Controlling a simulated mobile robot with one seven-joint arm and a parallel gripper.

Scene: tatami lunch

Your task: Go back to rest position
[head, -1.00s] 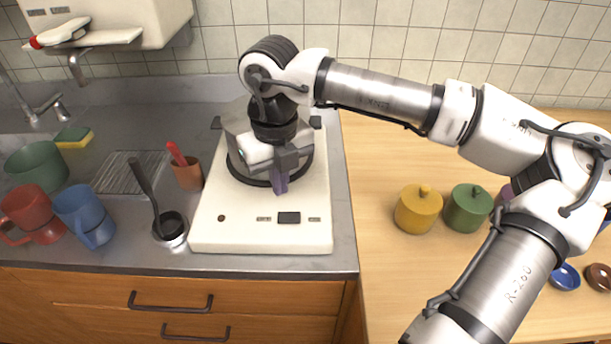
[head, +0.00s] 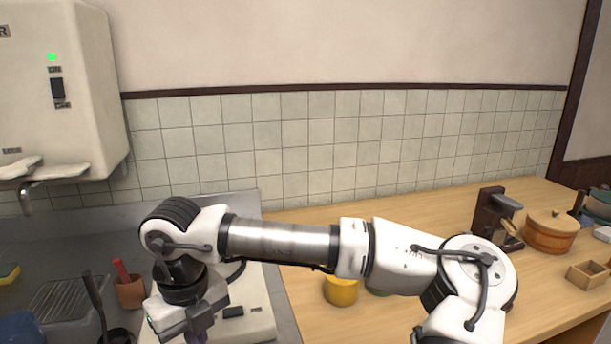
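My gripper (head: 197,337) is at the lower left of the head view, pointing down over the front of the white stove (head: 258,312). Its fingers run to the bottom edge of the picture, so I cannot tell whether they are open or shut. I see nothing clearly held in it.
Left of the stove are a brown cup (head: 130,292) with a red handle in it, a dish rack (head: 62,300) and a blue mug (head: 20,328). A yellow pot (head: 341,291) stands on the wooden counter (head: 300,290). A wooden tub (head: 549,235) stands far right. The tiled wall (head: 330,150) is behind.

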